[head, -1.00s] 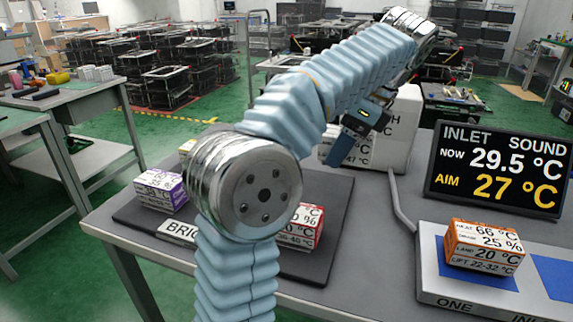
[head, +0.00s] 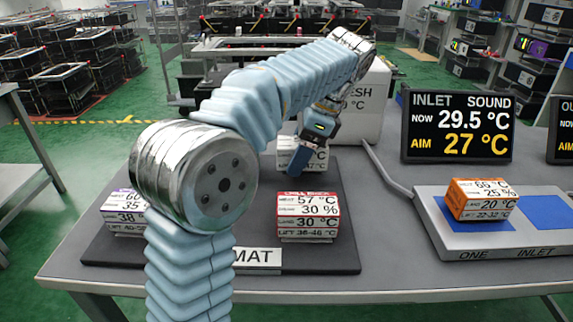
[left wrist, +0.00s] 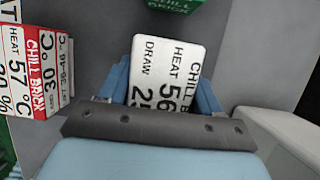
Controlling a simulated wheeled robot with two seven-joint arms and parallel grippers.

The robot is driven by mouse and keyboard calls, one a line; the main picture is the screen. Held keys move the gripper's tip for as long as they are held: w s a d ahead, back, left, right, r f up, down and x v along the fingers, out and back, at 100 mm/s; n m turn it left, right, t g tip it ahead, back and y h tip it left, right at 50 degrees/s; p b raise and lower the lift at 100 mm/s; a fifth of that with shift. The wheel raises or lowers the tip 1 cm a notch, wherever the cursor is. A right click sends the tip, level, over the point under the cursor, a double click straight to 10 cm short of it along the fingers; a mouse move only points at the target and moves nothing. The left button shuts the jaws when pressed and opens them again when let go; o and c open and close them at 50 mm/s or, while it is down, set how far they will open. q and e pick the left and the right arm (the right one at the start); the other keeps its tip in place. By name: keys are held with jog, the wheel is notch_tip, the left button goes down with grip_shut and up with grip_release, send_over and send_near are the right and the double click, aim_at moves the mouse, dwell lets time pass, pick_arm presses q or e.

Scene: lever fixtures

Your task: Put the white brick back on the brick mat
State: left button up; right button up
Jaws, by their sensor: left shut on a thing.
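The white brick (head: 318,160) is between the blue fingers of my left gripper (head: 303,158), near the back right part of the dark brick mat (head: 345,250). The left wrist view shows the brick (left wrist: 165,70) with its lettered face towards the camera and the shut left gripper (left wrist: 164,85) on its two sides. In the head view a finger covers part of the brick. I cannot tell whether its underside touches the mat. My right gripper is not in view.
A red brick (head: 308,215) stands on the mat's front right part, a purple brick (head: 123,213) at its left. A green brick (left wrist: 175,5) shows at the wrist view's top edge. A white box (head: 365,105) stands behind. An orange brick (head: 480,199) sits on the inlet plate (head: 500,245).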

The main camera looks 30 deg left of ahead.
pick_arm(q)
jog(key=shift+w+d+f, duration=0.1)
jog(key=shift+d+f, duration=0.1)
jog(key=shift+f, duration=0.4)
jog(key=shift+w+d+f, duration=0.1)
jog(key=shift+d+f, duration=0.05)
jog(key=shift+f, duration=0.4)
jog(key=shift+s+a, duration=0.1)
jog(key=shift+a, duration=0.05)
jog(key=shift+f, duration=0.1)
jog(key=o, duration=1.4)
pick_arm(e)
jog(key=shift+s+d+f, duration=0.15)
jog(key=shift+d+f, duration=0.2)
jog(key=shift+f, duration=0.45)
